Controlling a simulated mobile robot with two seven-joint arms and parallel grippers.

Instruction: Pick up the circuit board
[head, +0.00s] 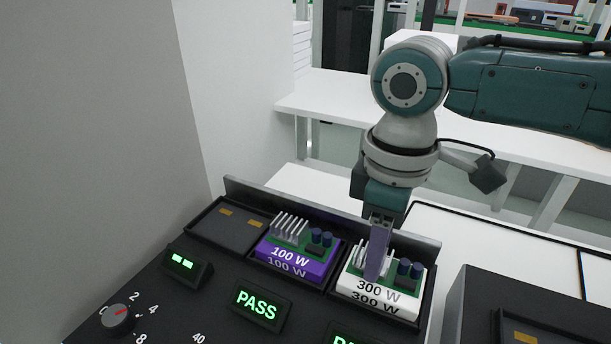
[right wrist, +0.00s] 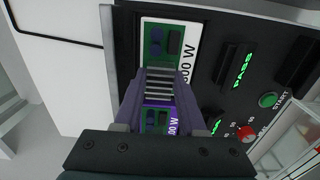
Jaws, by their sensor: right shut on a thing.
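The white circuit board (head: 376,298), marked 300 W, sits in the right bay of the black test station, with green top, dark blue cylinders and a finned heat sink. My right gripper (head: 374,272) points down over it and is shut on its heat sink. In the right wrist view the fingers close on either side of the grey fins, and the white board (right wrist: 192,30) reaches past them. A purple circuit board (head: 293,262), marked 100 W, sits in the middle bay, apart from the gripper. My left gripper is not in view.
The left bay (head: 226,228) of the station is empty. A lit PASS display (head: 257,305) and a knob with a red pointer (head: 117,319) are on the front panel. A dark box (head: 520,300) stands at the right. A white wall is at the left.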

